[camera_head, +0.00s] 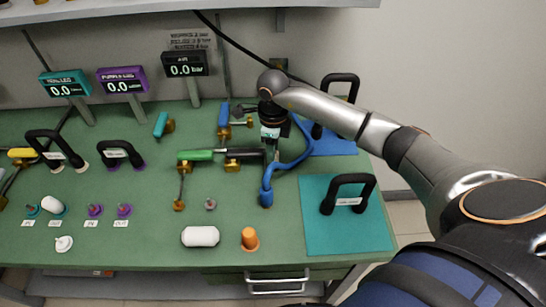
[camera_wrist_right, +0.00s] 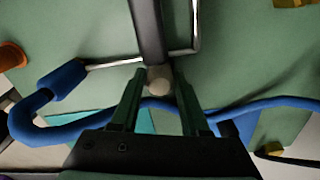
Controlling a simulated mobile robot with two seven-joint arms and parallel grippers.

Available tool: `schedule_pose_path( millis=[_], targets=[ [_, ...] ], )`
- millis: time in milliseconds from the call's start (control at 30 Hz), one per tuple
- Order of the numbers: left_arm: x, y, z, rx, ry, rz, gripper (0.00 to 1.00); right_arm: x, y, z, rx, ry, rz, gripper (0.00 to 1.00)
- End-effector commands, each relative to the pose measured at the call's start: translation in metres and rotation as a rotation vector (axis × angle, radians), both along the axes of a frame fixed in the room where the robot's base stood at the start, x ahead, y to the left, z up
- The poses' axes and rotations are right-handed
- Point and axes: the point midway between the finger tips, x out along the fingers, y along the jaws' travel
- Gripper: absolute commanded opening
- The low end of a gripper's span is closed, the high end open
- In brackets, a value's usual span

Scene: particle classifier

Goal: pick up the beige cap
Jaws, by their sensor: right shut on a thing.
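In the right wrist view, a small round beige cap (camera_wrist_right: 160,80) sits between the fingertips of my right gripper (camera_wrist_right: 157,92), at the end of a dark bar. My right gripper is shut on it. In the head view, my right gripper (camera_head: 271,150) points down at the bench, beside the black-handled valve (camera_head: 246,153) and the blue hose (camera_head: 296,160). The cap cannot be made out there behind the gripper. My left gripper is not in view.
The blue hose also crosses close to the fingers in the right wrist view (camera_wrist_right: 45,125). A black handle (camera_head: 349,187) stands on a teal mat (camera_head: 318,240) at right.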

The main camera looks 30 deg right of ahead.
Motion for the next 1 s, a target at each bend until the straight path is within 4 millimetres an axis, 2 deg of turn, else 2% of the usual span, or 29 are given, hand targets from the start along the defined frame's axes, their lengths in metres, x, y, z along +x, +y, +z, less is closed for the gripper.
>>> schedule_pose_path(
  millis=[33,333,633,733,1000],
  targets=[
    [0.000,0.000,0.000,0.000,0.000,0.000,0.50,0.000,0.000,0.000,0.000,0.000,0.000,0.34],
    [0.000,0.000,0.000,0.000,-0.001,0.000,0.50,0.000,0.000,0.000,0.000,0.000,0.000,0.00],
    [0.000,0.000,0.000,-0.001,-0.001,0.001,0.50,0.000,0.000,0.001,0.000,0.000,0.000,0.00],
    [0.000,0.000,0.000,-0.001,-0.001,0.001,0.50,0.001,0.000,0.008,-0.001,-0.002,-0.001,0.00],
    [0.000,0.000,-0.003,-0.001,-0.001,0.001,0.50,0.001,-0.001,0.059,-0.002,-0.006,0.000,0.00]
  ],
)
